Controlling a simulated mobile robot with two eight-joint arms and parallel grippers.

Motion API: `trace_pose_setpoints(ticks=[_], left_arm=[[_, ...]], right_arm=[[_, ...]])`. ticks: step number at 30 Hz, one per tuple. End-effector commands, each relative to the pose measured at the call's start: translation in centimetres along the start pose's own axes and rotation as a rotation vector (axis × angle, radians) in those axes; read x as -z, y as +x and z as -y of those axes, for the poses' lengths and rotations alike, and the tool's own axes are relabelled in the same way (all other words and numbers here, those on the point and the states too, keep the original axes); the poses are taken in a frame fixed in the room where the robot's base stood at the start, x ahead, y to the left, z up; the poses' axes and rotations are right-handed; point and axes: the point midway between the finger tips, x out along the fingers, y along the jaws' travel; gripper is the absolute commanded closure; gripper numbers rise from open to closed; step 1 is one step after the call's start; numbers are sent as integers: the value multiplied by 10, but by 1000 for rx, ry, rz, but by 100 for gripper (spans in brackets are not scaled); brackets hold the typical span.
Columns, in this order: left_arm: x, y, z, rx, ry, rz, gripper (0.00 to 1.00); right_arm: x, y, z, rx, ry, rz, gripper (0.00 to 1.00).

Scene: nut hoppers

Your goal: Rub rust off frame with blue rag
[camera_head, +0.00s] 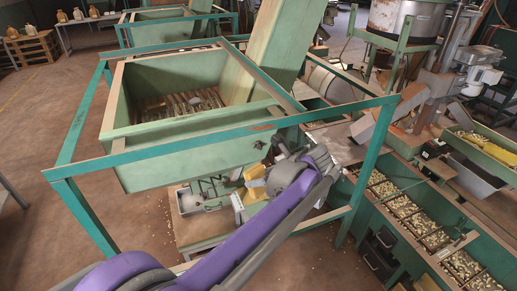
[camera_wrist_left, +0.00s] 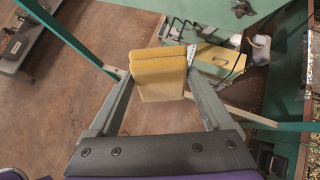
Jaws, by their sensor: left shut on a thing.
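My left gripper (camera_head: 258,182) is below the front rail of the green frame (camera_head: 215,137). It is shut on a folded yellow cloth (camera_head: 255,181), which also shows between the fingers in the left wrist view (camera_wrist_left: 160,75). The cloth looks yellow; I see no blue rag. A small brown rust-like patch (camera_head: 263,127) is on the front rail, above the gripper and apart from the cloth. My right gripper is not in view.
A green hopper (camera_head: 160,160) sits inside the frame. Below is a low stand with a toolbox (camera_head: 199,203). A white bottle (camera_wrist_left: 261,48) shows in the left wrist view. Trays of nuts (camera_head: 402,206) are at the right. Open floor lies left.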

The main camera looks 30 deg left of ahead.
Motion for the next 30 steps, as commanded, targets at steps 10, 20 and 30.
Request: trace_pose_setpoints(ticks=[10,20,30], left_arm=[[-72,-49,0,335,219,331,61],[-91,-40,9,356,226,353,61],[-111,-19,22,356,225,352,61]], right_arm=[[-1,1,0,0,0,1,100],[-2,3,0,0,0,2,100],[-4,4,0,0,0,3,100]])
